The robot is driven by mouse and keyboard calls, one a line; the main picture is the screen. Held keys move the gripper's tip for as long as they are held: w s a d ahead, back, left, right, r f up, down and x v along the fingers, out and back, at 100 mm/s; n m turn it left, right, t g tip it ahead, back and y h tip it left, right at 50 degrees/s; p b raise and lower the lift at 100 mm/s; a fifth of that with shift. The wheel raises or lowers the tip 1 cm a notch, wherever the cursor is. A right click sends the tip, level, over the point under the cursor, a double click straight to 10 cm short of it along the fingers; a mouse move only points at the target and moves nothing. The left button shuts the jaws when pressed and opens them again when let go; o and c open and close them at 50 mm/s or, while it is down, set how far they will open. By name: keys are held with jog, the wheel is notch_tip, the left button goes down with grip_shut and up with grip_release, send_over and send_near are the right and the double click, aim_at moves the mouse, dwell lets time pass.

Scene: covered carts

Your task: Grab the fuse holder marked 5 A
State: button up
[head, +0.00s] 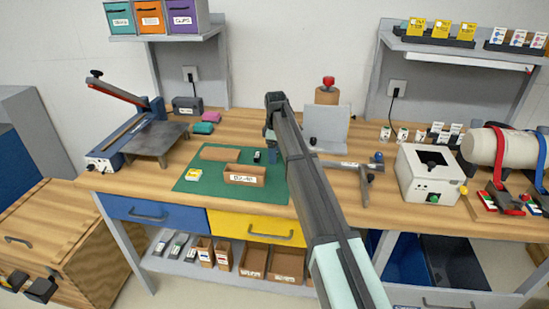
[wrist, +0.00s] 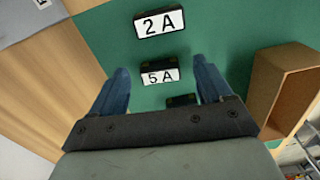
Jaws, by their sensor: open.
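The fuse holder marked 5 A (wrist: 160,75) is a small dark block with a white label. In the wrist view it lies on the green mat (wrist: 225,30), between the two blue fingers of my gripper (wrist: 161,68) as seen from above. The fingers are apart and empty; I cannot tell their height over it. A second holder marked 2 A (wrist: 159,22) lies just beyond it. A dark piece (wrist: 183,100), label not readable, shows nearer the gripper's palm. In the head view my gripper (head: 272,154) points down over the mat (head: 210,180); my arm hides part of it.
An open cardboard box (head: 245,176) stands on the mat, and its wall shows right of the fingers in the wrist view (wrist: 270,105). A yellow-and-white box (head: 192,174) lies at the mat's left. A grey upright panel (head: 327,125) stands behind my arm.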

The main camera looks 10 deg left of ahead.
jog(key=shift+f, duration=0.2)
jog(key=c, duration=1.1)
